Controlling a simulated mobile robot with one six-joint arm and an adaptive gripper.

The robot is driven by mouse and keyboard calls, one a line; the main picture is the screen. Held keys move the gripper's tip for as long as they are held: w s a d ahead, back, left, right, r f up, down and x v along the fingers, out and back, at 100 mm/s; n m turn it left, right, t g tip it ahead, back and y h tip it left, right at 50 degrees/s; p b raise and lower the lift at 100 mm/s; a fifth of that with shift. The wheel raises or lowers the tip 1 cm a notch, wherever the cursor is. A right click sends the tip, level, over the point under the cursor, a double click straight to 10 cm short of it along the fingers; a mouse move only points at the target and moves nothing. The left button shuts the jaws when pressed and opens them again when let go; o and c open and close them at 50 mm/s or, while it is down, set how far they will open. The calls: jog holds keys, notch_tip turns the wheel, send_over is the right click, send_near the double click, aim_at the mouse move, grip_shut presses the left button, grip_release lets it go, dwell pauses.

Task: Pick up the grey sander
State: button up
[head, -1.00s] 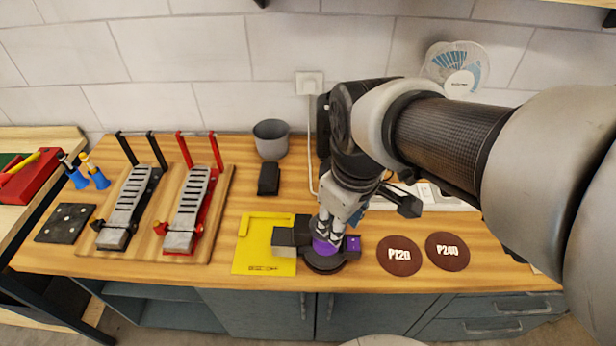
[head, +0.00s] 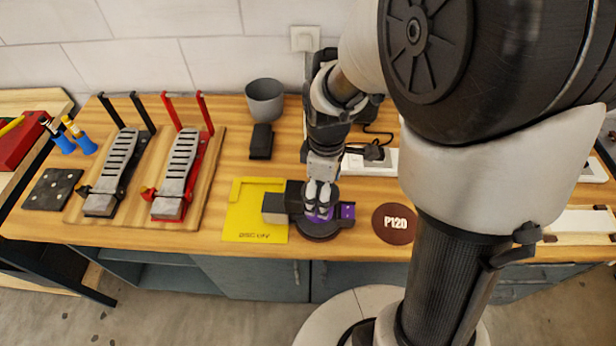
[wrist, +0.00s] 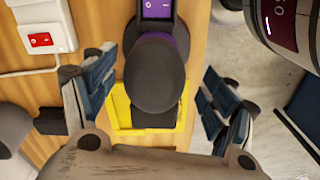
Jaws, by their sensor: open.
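The grey sander (head: 318,228) lies on the wooden bench. It has a dark round body, purple parts and a grey box at its left end, which reaches over a yellow plate (head: 252,222). In the wrist view the sander (wrist: 155,75) shows its rounded dark grey top and a purple switch panel. My gripper (head: 320,207) points down over the sander's middle. In the wrist view my gripper (wrist: 157,98) is open, with one finger on each side of the sander. Gaps show between fingers and sander there. Finger depth is hard to tell.
A brown P120 disc (head: 394,223) lies right of the sander. A black block (head: 261,142) and a grey cup (head: 265,100) stand behind. A white power strip (head: 356,163) lies behind my gripper.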

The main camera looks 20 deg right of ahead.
jog(key=f, duration=0.2)
jog(key=f+b, duration=0.1)
jog(key=f, duration=0.1)
jog(key=w+f+b, duration=0.1)
jog(key=f, duration=0.1)
jog(key=shift+a+f, duration=0.25)
jog(key=shift+f, duration=0.15)
jog(key=shift+c, duration=0.4)
jog(key=shift+r, duration=0.1)
jog(key=c, duration=1.2)
jog(key=shift+c, duration=1.1)
jog(key=shift+r, duration=0.15)
